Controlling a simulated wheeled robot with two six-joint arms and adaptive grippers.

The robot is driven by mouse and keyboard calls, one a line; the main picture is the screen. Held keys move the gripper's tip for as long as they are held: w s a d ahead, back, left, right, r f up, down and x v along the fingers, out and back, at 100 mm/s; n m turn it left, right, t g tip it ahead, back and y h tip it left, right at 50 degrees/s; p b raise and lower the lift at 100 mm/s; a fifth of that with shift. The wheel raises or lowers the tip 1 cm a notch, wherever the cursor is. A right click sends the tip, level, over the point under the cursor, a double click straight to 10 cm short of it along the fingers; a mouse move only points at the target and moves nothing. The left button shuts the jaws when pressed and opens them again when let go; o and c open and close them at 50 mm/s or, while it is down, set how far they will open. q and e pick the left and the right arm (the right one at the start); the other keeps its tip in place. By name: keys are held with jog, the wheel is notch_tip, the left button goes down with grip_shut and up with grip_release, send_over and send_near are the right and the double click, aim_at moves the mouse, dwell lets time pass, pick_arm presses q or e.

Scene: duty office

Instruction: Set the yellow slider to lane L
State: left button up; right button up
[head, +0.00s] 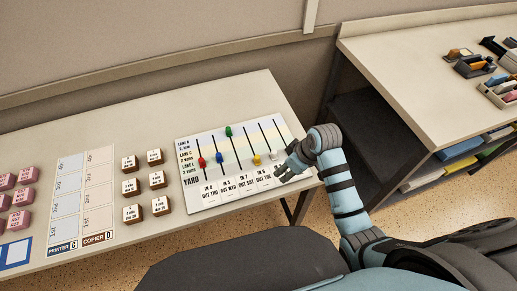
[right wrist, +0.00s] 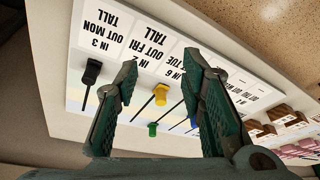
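A pale slider board (head: 238,178) lies on the desk with lane rows and a row marked YARD. The yellow slider (head: 256,160) sits low in its slot, about level with YARD, near the labels; it also shows in the right wrist view (right wrist: 160,94). My right gripper (head: 283,168) is over the board's right end, right of the yellow slider. In the right wrist view it is open (right wrist: 161,70), with the yellow slider seen between its fingers and apparently not touched. My left gripper is out of view.
Red (head: 202,162) and blue (head: 220,157) sliders sit near lane L; green (head: 229,131) is at the top lane. A dark knob (right wrist: 92,71) neighbours the yellow one. Several wooden blocks (head: 131,187) stand left of the board.

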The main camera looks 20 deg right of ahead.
aim_at(258, 157)
jog(key=w+a+r+n+y, duration=0.1)
jog(key=w+a+r+n, duration=0.15)
jog(key=w+r, duration=0.5)
jog(key=shift+n, duration=0.45)
jog(key=b+x, duration=0.1)
jog(key=x, duration=0.3)
jog(key=b+x, duration=0.1)
jog(key=x, duration=0.3)
jog(key=s+b+x, duration=0.1)
jog(key=x, duration=0.4)
jog(key=shift+s+a, duration=0.1)
jog(key=shift+a, duration=0.1)
jog(key=shift+s, duration=0.1)
jog(key=shift+c, duration=0.7)
grip_shut()
